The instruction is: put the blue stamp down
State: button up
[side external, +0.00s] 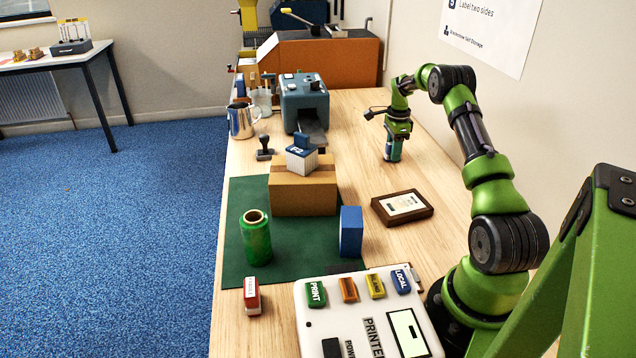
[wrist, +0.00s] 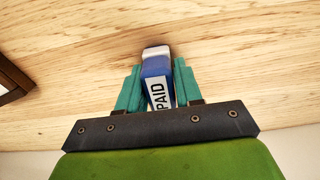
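The blue stamp (wrist: 156,72) has a white label reading PAID and a pale end. In the wrist view it sits between the two teal fingers of my gripper (wrist: 158,80), which are shut on its sides. In the side view my gripper (side external: 393,150) points down over the back right of the wooden table (side external: 362,118). The stamp is mostly hidden by the fingers there. Its lower end is at or close to the table top; I cannot tell whether it touches.
A framed label (side external: 402,207) lies nearest my gripper. A grey-blue machine (side external: 304,100) stands left of my gripper. Bare wood surrounds the stamp.

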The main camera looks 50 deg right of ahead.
jog(key=o, duration=0.4)
jog(key=shift+c, duration=0.2)
notch_tip(320, 180, up, 12)
jog(key=shift+f, duration=0.1)
jog(key=w+a+r+n+t, duration=0.2)
jog(key=a+r+n, duration=0.4)
jog(key=a, duration=0.6)
jog(key=w+a+r+n+t, duration=0.1)
jog(key=a+r+n, duration=0.3)
jog(key=a+r, duration=0.65)
jog(key=s+a+f+n+t, duration=0.1)
jog(key=s+a+n, duration=0.3)
jog(key=a, duration=0.4)
jog(key=s+a+f+n+t+y, duration=0.1)
jog(key=s+a+f+n, duration=0.1)
jog(key=s+a+n, duration=0.2)
jog(key=s+a+f+n+t+y, duration=0.1)
jog(key=s+a+n+t, duration=0.1)
jog(key=s+a+n, duration=0.3)
jog(key=s+a, duration=0.3)
jog(key=a, duration=0.4)
jog(key=shift+a+f, duration=0.35)
